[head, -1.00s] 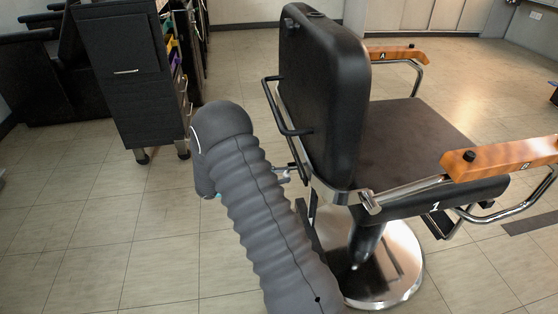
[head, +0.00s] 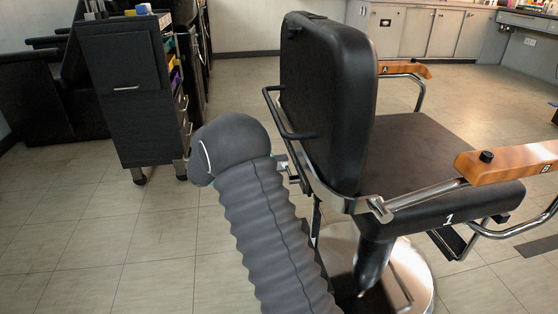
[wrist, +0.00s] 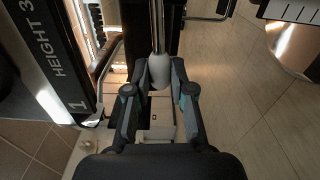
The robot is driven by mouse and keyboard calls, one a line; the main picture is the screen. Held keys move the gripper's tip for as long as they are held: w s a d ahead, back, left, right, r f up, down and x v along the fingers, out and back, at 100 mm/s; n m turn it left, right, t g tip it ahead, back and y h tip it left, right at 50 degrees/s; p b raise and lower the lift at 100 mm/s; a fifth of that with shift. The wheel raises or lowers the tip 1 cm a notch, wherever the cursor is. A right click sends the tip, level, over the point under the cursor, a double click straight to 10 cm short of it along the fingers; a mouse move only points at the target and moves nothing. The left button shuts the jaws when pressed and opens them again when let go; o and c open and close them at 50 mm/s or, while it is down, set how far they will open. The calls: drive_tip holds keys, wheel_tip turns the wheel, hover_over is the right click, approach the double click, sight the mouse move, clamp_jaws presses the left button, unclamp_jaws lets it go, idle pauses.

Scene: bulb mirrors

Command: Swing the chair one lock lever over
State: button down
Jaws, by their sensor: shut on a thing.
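Chair one (head: 415,150) is a black barber chair with a "1" on its side, at the right of the head view. Its lock lever (wrist: 158,25) is a metal rod with a pale rounded grip, in the upper middle of the wrist view. My gripper (wrist: 160,72) is shut on that grip, one finger on each side. In the head view my grey arm hides most of the gripper, which is beside the lower back of the chair. The seat side with "1" and "HEIGHT 3" shows at left in the wrist view.
A black drawer cart (head: 125,95) on wheels stands at the left, with another dark chair (head: 40,100) behind it. Wooden armrests (head: 510,158) and a chrome footrest bar stick out from chair one. Tiled floor (head: 100,235) is clear at the lower left.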

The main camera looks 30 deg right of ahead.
drive_tip(key=c, duration=1.3)
unclamp_jaws()
drive_tip(key=shift+r+m, duration=0.3)
drive_tip(key=shift+c, duration=0.2)
drive_tip(key=o, duration=0.3)
drive_tip(key=shift+o, duration=0.2)
drive_tip(key=v, duration=0.6)
